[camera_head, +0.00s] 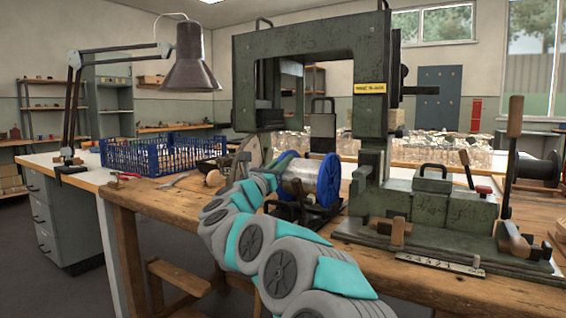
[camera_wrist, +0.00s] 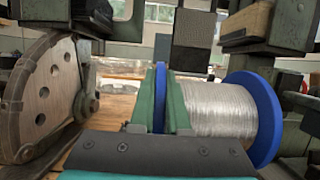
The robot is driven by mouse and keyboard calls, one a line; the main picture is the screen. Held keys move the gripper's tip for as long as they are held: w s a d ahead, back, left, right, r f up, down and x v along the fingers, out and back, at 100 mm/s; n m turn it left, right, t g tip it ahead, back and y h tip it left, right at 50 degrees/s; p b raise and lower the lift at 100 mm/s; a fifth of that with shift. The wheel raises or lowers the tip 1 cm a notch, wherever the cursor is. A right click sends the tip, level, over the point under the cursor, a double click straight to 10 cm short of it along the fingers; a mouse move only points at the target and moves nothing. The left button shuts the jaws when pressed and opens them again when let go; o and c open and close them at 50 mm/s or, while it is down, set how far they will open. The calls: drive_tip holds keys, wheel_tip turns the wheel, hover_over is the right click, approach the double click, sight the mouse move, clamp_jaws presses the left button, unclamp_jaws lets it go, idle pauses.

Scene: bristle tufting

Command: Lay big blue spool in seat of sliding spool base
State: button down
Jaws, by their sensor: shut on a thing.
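The big blue spool (camera_head: 329,181) has blue flanges and is wound with silvery wire. It lies on its side at the dark spool base (camera_head: 305,213), under the left part of the green machine frame. My gripper (camera_head: 284,158) reaches it from the left front. In the wrist view my gripper's green fingers (camera_wrist: 165,105) are shut on the left flange of the spool (camera_wrist: 222,110), with the wound wire to their right. The underside of the spool is hidden in the wrist view, so I cannot tell whether it rests fully in the seat.
The green machine (camera_head: 300,38) arches over the spool. A round disc with holes (camera_wrist: 48,90) stands close to the left of my fingers. A blue crate (camera_head: 155,152), pliers (camera_head: 172,182) and a lamp (camera_head: 190,70) are on the left. A dark spool (camera_head: 538,168) stands at the right.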

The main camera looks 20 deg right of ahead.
drive_tip(key=shift+f+b, duration=0.4)
drive_tip(key=shift+b, duration=0.35)
idle(0.4)
drive_tip(key=shift+c, duration=2.1)
unclamp_jaws()
drive_tip(key=shift+r+p, duration=0.9)
drive_tip(key=shift+r, duration=2.6)
drive_tip(key=shift+a, duration=0.1)
